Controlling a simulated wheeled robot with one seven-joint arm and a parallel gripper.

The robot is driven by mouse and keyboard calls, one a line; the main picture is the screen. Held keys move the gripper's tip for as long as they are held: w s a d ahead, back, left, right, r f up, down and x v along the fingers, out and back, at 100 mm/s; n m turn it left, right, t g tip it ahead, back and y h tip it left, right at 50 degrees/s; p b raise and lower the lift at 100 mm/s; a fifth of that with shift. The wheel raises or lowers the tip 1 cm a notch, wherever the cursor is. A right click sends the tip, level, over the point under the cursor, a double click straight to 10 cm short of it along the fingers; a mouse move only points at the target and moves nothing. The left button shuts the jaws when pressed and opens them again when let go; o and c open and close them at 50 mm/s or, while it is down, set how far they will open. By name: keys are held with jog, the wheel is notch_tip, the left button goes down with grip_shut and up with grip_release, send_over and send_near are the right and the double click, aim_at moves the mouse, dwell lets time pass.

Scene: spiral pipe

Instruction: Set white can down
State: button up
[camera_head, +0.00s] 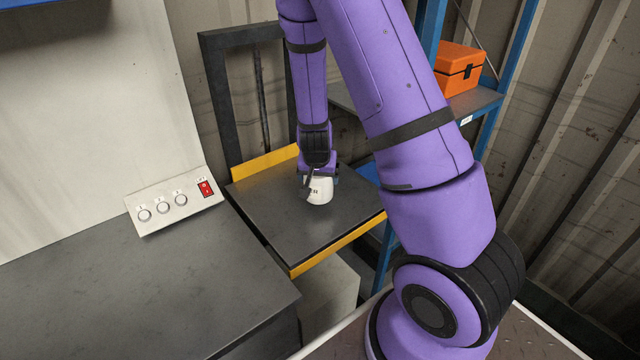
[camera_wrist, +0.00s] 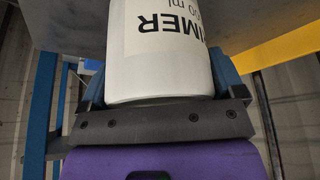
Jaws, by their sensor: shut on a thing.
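The white can (camera_head: 319,191) is at the dark square platform with yellow edges (camera_head: 270,215), near its middle. My gripper (camera_head: 318,180) is shut on the can from above. In the wrist view the can (camera_wrist: 160,60) fills the upper middle, with dark lettering that appears upside down. The gripper (camera_wrist: 160,95) has one finger on each side of the can there. The can looks upright in the head view. I cannot tell whether its base touches the platform.
A control box with knobs and a red switch (camera_head: 206,188) sits left, on a grey worktop (camera_head: 130,290). A dark frame (camera_head: 217,100) stands behind the platform. A blue shelf rack (camera_head: 490,107) with an orange case (camera_head: 458,70) is at right. The platform's front and left parts are clear.

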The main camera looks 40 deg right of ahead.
jog(key=shift+w+d, duration=0.25)
jog(key=shift+d, duration=0.3)
jog(key=shift+a+f, duration=0.15)
jog(key=shift+f, duration=1.65)
jog(key=o, duration=1)
jog(key=shift+f, duration=0.1)
jog(key=shift+o, duration=0.2)
